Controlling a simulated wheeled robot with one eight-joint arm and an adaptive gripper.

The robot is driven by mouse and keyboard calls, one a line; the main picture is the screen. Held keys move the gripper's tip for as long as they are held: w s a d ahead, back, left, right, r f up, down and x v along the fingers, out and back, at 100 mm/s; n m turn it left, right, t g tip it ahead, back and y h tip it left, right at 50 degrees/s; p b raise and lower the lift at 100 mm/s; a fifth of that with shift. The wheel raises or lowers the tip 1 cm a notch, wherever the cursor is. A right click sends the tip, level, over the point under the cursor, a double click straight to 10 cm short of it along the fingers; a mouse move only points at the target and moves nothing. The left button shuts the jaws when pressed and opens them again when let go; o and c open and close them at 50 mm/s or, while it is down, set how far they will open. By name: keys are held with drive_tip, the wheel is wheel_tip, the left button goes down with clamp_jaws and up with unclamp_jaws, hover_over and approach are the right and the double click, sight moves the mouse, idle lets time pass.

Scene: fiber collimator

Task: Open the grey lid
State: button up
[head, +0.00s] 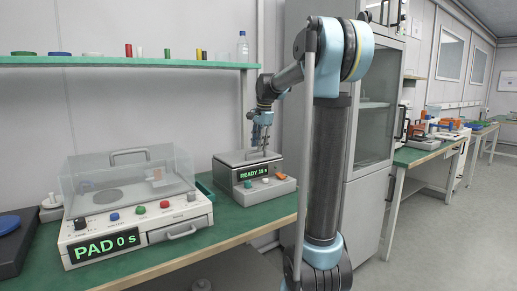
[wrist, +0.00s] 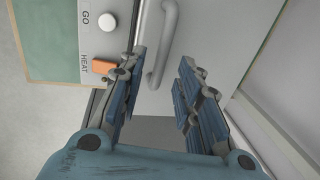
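In the wrist view the lid (wrist: 205,45) is a flat light-grey plate with a bar handle (wrist: 163,50). My gripper (head: 263,146) points down just above the lid. In the wrist view my gripper (wrist: 162,62) is open, with the handle showing between its blue-padded fingers. No contact is visible; how far the fingertips reach down beside the handle I cannot tell.
The machine's front panel (head: 260,188) reads "READY" and has white and orange buttons. To its left stands another machine (head: 135,225) with a clear cover, marked "PAD 0 s". A green shelf (head: 120,62) runs above. A tall cabinet (head: 375,110) stands right of my arm.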

drive_tip(key=shift+w+a+f, duration=0.1)
drive_tip(key=shift+f, duration=0.75)
clamp_jaws()
drive_tip(key=shift+r, duration=0.15)
